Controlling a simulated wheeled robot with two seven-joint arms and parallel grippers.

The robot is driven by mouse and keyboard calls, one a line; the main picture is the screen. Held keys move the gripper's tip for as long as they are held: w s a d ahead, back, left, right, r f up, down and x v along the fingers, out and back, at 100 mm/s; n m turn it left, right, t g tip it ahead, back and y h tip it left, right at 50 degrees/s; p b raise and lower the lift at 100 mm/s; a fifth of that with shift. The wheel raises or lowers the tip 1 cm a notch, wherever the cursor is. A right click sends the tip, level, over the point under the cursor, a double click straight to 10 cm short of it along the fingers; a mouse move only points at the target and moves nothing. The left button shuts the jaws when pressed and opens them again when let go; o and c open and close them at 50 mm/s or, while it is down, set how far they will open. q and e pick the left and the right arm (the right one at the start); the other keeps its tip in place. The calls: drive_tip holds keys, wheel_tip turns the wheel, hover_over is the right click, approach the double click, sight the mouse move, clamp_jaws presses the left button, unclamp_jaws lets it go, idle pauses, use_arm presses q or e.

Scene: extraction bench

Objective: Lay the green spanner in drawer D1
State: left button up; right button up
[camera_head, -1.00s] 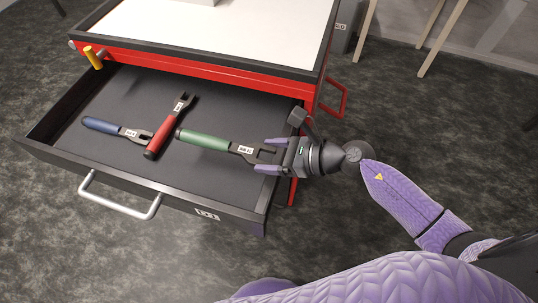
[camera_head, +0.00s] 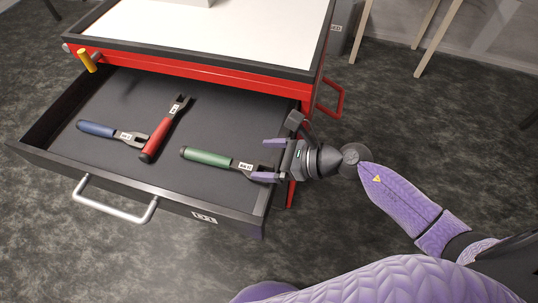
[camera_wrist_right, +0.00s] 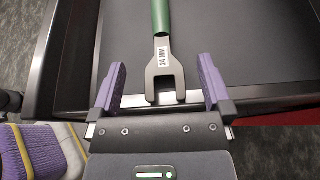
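The green spanner (camera_head: 208,158) lies in the open drawer (camera_head: 95,165), its handle to the left and its forked jaw toward my right gripper. My right gripper (camera_head: 268,159) is open at the drawer's right side. In the right wrist view the spanner's jaw, marked 24 MM (camera_wrist_right: 164,68), shows between the two spread purple fingers (camera_wrist_right: 162,88), with a gap on each side. The drawer's front label (camera_head: 204,217) is too small to read surely. My left gripper is not in view.
A red spanner (camera_head: 163,133) and a blue spanner (camera_head: 100,129) lie in the same drawer, left of the green one. The red cabinet (camera_head: 200,66) has a white top (camera_head: 220,25). A yellow-ended peg (camera_head: 86,60) stands at its left corner. The drawer's front right floor is clear.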

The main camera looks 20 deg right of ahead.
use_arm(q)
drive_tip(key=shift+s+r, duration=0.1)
use_arm(e)
drive_tip(key=shift+r, duration=0.1)
